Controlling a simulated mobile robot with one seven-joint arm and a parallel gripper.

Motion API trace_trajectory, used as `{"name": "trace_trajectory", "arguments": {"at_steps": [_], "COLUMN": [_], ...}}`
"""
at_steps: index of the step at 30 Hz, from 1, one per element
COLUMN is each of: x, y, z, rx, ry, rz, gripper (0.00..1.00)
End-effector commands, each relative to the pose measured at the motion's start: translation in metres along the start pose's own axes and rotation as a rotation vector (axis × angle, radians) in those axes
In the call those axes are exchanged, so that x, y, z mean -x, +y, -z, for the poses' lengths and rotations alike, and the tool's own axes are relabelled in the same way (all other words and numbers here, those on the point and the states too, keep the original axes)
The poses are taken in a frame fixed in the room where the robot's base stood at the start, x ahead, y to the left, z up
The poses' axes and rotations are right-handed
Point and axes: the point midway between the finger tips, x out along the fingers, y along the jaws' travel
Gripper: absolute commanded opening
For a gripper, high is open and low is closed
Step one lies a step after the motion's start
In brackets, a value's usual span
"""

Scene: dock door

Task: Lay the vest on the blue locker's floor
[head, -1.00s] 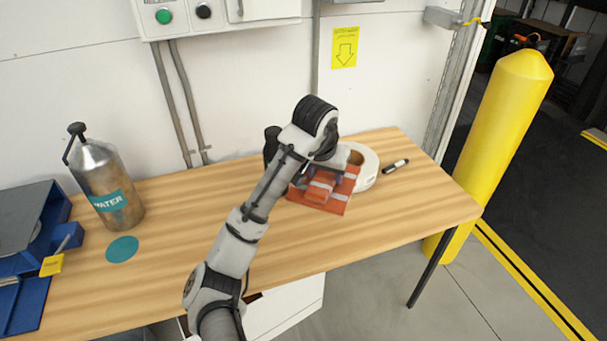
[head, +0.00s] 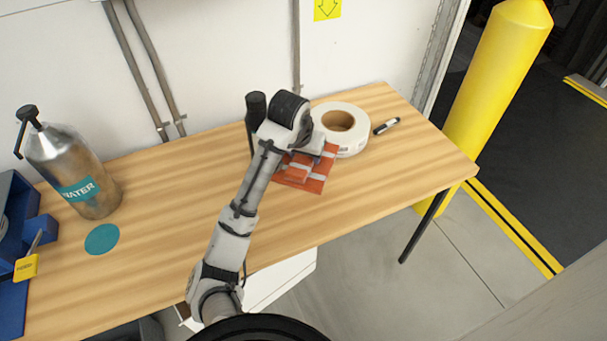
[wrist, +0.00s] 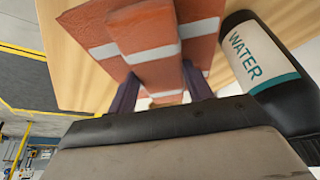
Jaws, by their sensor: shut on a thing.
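The vest (head: 313,183) is a folded orange cloth with pale reflective stripes, low over the right part of the wooden table. In the wrist view the vest (wrist: 150,35) fills the top middle, with a raised fold between the two fingers. My gripper (wrist: 160,92) is shut on that fold. In the head view my gripper (head: 303,158) is partly hidden by my own wrist. I cannot tell whether the vest touches the tabletop.
A white tape roll (head: 341,130) and a marker (head: 387,126) lie beside the vest. A dark bottle (head: 256,110) stands behind my arm. A metal water bottle (head: 80,175), a teal disc (head: 102,239) and blue equipment (head: 15,215) are left. A yellow bollard (head: 490,80) stands right.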

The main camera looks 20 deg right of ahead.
Motion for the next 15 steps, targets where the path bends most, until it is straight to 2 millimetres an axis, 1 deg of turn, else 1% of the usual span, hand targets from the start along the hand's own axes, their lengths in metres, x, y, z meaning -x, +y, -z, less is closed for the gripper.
{"name": "trace_trajectory", "arguments": {"at_steps": [1,4,11,15], "x": [-0.010,-0.025,-0.041,-0.058], "y": [-0.001,0.000,-0.001,-0.001], "z": [-0.005,-0.011,-0.017,-0.025], "rx": [0.004,0.002,0.001,0.004], "ry": [-0.003,-0.001,-0.001,-0.002], "rz": [-0.001,-0.001,0.000,0.000], "gripper": [0.25,0.25,0.25,0.25]}}
